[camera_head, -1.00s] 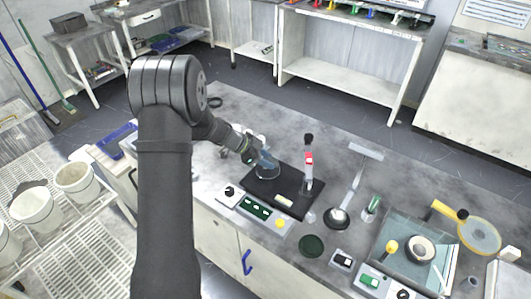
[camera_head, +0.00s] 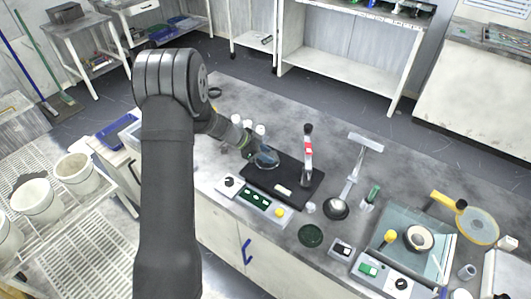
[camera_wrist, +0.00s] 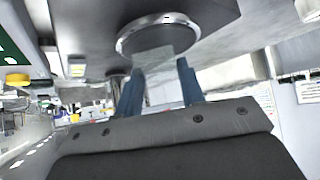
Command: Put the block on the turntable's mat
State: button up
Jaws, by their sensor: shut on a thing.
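My gripper (camera_wrist: 160,88) has two blue fingers shut on a small greyish block (camera_wrist: 153,60), which shows between the fingertips in the wrist view. The turntable (camera_wrist: 158,19) is a round plate with a shiny metal rim; the block overlaps its near edge in that view. I cannot tell whether the block touches the mat, the dark grey face inside the rim. In the head view the turntable (camera_head: 267,157) shows as a bluish disc on a black base, with my gripper (camera_head: 252,153) at its left edge. The block is too small to make out there.
A red-and-white upright tool (camera_head: 308,150) stands on the black base (camera_head: 288,190). A control panel (camera_head: 253,196) lies in front. White bottles (camera_head: 260,129) stand behind the gripper. A round dark green pad (camera_head: 311,235), a metal bowl (camera_head: 337,208) and a glass-topped machine (camera_head: 395,225) are to the right.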

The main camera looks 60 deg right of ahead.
jog(key=shift+f, duration=0.35)
jog(key=o, duration=1.2)
jog(key=v, duration=1.7)
jog(key=shift+w+a+r, duration=0.1)
jog(key=shift+r, duration=0.1)
